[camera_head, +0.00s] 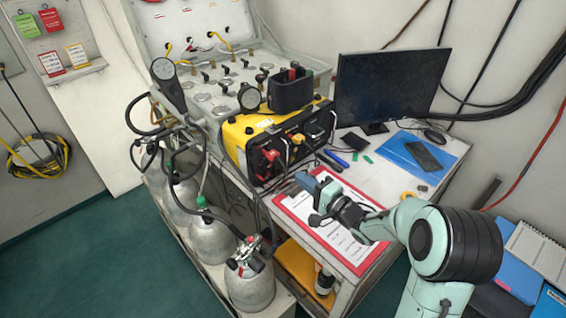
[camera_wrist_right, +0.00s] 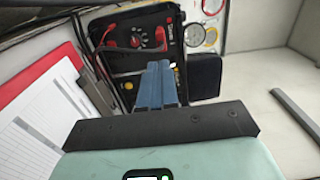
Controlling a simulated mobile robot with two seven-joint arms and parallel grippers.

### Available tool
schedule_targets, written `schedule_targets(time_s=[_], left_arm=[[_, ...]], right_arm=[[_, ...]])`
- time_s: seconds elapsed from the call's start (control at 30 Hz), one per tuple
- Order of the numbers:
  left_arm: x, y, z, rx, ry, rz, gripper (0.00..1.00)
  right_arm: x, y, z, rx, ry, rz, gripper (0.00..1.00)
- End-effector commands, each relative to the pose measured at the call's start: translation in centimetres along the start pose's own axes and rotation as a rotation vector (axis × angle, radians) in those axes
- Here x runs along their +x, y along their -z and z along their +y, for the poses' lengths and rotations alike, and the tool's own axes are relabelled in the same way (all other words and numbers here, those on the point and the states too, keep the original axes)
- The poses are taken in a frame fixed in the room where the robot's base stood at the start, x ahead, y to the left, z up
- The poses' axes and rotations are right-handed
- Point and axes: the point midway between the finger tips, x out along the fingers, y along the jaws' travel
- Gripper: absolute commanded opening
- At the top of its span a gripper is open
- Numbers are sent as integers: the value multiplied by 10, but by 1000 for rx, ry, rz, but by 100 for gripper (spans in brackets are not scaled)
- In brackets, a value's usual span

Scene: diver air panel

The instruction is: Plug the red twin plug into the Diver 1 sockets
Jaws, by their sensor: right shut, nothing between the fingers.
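The yellow air-panel case (camera_head: 238,135) stands on the bench with its black front panel facing my right arm. In the right wrist view, several red parts (camera_wrist_right: 137,40) and a grey cable show on the black panel (camera_wrist_right: 125,62). I cannot tell which are the twin plug or the Diver 1 sockets; labels are unreadable. My right gripper (camera_head: 303,181) is shut and empty, apart from the panel. Its blue fingers (camera_wrist_right: 160,70) point toward it. My left gripper is out of view.
A red clipboard (camera_head: 284,205) lies under my right gripper. A monitor (camera_head: 388,85), blue folder (camera_head: 395,150) and pens (camera_head: 338,158) are to the right. Gas cylinders (camera_head: 250,288) and black hoses crowd the left side. A black holder (camera_head: 290,92) sits on the case.

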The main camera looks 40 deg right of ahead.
Motion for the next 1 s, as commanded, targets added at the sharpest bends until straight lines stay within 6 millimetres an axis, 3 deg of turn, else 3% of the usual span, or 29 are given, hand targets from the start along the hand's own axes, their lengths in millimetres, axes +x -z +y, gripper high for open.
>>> schedule_targets(time_s=[0.2,0.4,1.0], left_arm=[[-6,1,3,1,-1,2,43],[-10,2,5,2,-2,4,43],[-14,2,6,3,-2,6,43]], right_arm=[[48,-1,-1,2,1,-2,0],[76,0,-1,0,0,-1,0],[93,0,0,0,0,0,0]])
